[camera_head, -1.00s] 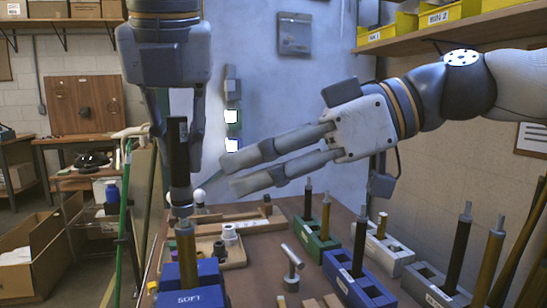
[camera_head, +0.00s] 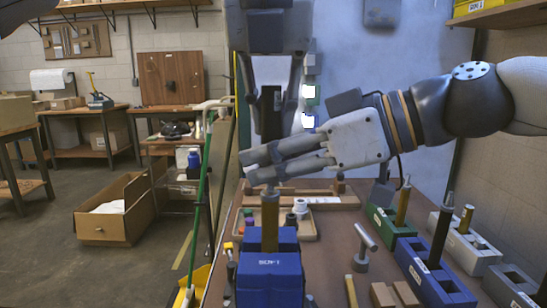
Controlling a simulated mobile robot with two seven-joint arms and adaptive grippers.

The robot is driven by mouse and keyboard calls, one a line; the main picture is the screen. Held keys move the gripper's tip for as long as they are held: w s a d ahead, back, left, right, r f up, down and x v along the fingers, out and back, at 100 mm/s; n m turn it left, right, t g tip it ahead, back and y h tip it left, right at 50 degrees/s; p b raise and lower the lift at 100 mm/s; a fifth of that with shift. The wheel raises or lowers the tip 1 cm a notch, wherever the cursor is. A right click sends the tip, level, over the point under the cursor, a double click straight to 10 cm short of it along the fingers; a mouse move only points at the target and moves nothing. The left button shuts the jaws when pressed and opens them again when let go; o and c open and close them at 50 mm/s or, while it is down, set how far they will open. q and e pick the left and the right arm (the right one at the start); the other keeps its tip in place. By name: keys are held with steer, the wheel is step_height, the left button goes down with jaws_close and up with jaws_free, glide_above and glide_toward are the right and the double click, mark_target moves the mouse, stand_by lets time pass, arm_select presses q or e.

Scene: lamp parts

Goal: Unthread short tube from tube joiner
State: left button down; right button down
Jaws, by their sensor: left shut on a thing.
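My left gripper (camera_head: 272,118) hangs down at the upper middle, shut on a dark upright tube (camera_head: 270,100). The tube's lower end is hidden behind my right gripper's fingers. My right gripper (camera_head: 247,168) reaches in from the right, with its fingers apart and crossing in front of the dark tube's line. I cannot tell whether they touch anything. Just below them, a brass-coloured tube (camera_head: 270,222) with a grey top end (camera_head: 269,191) stands upright in a blue block labelled SOFT (camera_head: 268,285). The joiner is too covered to make out clearly.
A green holder (camera_head: 385,225), a blue holder (camera_head: 430,280) and grey holders with upright tubes stand at right. A grey T-shaped part (camera_head: 363,245) stands on the table. A tray with small parts (camera_head: 310,232) lies behind. A green pole (camera_head: 203,190) is at left.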

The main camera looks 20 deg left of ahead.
arm_select(q)
steer(key=c, duration=2.3)
jaws_free()
jaws_close()
steer(key=n+y, duration=0.1)
steer(key=n, duration=0.1)
steer(key=shift+s+a+n, duration=0.1)
steer(key=shift+a+n, duration=0.05)
steer(key=shift+n, duration=0.25)
steer(key=n, duration=0.1)
steer(key=n+y, duration=0.1)
steer(key=n+g, duration=0.1)
steer(key=n, duration=0.1)
steer(key=shift+s+a+r, duration=0.1)
steer(key=shift+a, duration=0.2)
steer(key=n+g, duration=0.1)
steer(key=n, duration=0.1)
steer(key=n+y, duration=0.1)
steer(key=n, duration=0.1)
steer(key=n+g, duration=0.1)
steer(key=n, duration=0.2)
steer(key=shift+s+a+g+y, duration=0.15)
steer(key=shift+s+g+y, duration=0.15)
steer(key=shift+s, duration=0.05)
